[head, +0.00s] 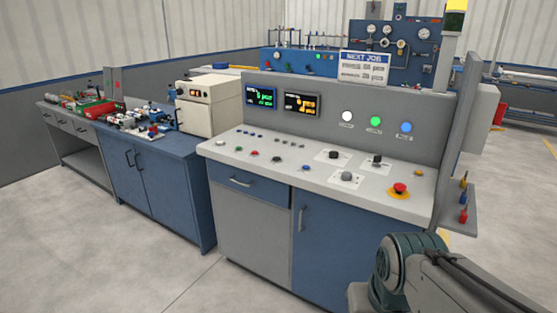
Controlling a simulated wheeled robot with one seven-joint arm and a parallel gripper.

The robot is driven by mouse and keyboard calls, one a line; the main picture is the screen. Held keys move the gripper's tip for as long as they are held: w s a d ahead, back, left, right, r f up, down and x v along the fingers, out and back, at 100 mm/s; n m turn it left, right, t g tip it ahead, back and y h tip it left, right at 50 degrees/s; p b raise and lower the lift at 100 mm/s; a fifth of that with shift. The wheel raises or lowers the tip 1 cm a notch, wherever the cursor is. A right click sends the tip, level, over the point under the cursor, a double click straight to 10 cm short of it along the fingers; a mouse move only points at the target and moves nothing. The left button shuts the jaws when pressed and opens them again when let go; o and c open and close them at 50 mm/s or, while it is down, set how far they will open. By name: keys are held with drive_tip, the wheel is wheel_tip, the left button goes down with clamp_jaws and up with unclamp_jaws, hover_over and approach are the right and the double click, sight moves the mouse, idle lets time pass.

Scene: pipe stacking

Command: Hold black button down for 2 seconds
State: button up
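A grey control console (215,150) stands in the middle of the head view, with a row of small round buttons along the front of its sloping top. A dark, seemingly black button (276,159) sits in this row, right of a small red one (254,153). It is small here, so its exact colour is hard to tell. Nothing touches it. Part of my arm (405,268) shows at the lower right, in front of the console's right end. My gripper is outside the picture, so its opening and contents are hidden.
A red emergency button on a yellow base (399,190) is at the console's right end. Two displays and three lamps line the back panel. A blue cabinet workbench (160,180) stands left. Floor in front is clear.

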clamp_jaws()
idle(1.4)
